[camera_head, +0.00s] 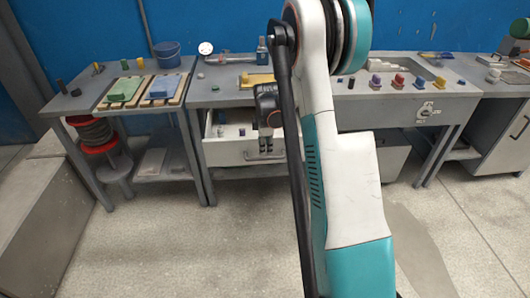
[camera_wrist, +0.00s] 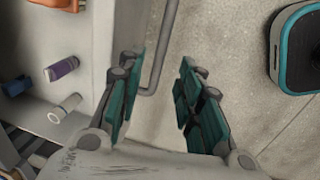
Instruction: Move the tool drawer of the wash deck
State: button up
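The tool drawer (camera_head: 222,152) of the middle grey bench stands pulled out, with its pale front facing me and small items inside. Its bar handle (camera_head: 266,155) is on the front, just below my gripper (camera_head: 267,142). In the wrist view my gripper (camera_wrist: 160,85) is open, its two dark green fingers apart. The grey handle bar (camera_wrist: 167,45) reaches into the space between the fingertips, closer to the left finger; I see no grip on it. The drawer's front wall (camera_wrist: 108,45) lies left of the handle. My arm hides part of the bench and the drawer's right side.
Inside the drawer are a purple cylinder (camera_wrist: 63,68), a white cylinder (camera_wrist: 65,107) and an orange item (camera_wrist: 56,6). A side table (camera_head: 75,103) with trays stands left; a bench with coloured knobs (camera_head: 398,79) stands right. The floor in front is clear.

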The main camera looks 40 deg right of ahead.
jog(key=shift+s+a+r, duration=0.1)
jog(key=shift+s+r, duration=0.05)
jog(key=shift+r, duration=0.75)
jog(key=shift+s+a+r, duration=0.1)
jog(key=shift+r, duration=0.75)
jog(key=shift+s+a+r, duration=0.1)
jog(key=shift+s+r, duration=0.05)
jog(key=shift+r, duration=0.75)
jog(key=s+a+r+m+t+p, duration=0.1)
jog(key=s+a+r+m+t, duration=0.2)
jog(key=a+r, duration=0.75)
jog(key=s+a+r+m, duration=0.2)
jog(key=s+a+r, duration=0.3)
jog(key=a+r, duration=0.55)
jog(key=s+a+r+m+t, duration=0.1)
jog(key=s+a+m, duration=0.1)
jog(key=s+a, duration=0.45)
jog(key=s+a+f+m+t+y+b, duration=0.1)
jog(key=s+f+m, duration=0.3)
jog(key=s, duration=0.8)
jog(key=shift+s+a+f+m, duration=0.3)
jog(key=shift+a+f, duration=0.2)
jog(key=shift+f, duration=0.3)
